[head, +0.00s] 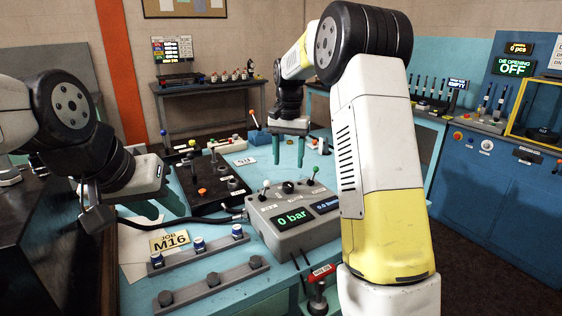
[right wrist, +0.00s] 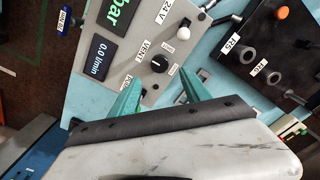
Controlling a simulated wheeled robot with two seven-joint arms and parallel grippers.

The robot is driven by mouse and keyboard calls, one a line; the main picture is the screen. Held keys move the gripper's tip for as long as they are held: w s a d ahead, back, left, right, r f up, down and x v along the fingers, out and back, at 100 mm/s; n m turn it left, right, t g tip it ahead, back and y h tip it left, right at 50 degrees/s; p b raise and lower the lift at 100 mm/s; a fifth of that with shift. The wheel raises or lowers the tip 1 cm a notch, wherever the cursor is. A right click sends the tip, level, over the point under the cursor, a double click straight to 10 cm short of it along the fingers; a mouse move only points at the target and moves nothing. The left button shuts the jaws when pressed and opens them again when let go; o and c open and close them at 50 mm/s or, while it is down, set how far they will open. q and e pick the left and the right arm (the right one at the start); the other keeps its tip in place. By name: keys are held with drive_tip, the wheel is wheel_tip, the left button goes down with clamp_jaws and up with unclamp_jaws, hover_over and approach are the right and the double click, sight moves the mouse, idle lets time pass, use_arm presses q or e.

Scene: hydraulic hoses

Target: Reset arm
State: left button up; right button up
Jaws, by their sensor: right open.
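My right gripper (head: 289,150) hangs above the blue table behind the grey control box, with its two green fingers apart and nothing between them. In the right wrist view the open fingers (right wrist: 158,93) point at the box's panel, with a black knob and a white-tipped lever near them. My left gripper (head: 160,206) is at the table's left side, near the black valve block (head: 205,185). Its green fingers look apart and empty. The grey control box (head: 290,228) has a display reading 0 bar and several levers.
A red-tagged lever (head: 318,290) stands at the front edge. A blue cabinet (head: 490,190) is at the right and a dark bench (head: 205,88) at the back.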

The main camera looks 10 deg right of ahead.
drive_tip(key=s+d+r+n+t+y, duration=0.15)
drive_tip(key=s+r, duration=0.35)
drive_tip(key=s, duration=0.6)
drive_tip(key=s+r+n+t+y, duration=0.1)
drive_tip(key=s+r+n+t, duration=0.2)
drive_tip(key=s, duration=0.8)
drive_tip(key=s+f+t, duration=0.1)
drive_tip(key=s, duration=0.7)
drive_tip(key=shift+s+a+f+n+t, duration=0.15)
drive_tip(key=shift+s+f+n+t, duration=0.2)
drive_tip(key=shift+s+n, duration=0.1)
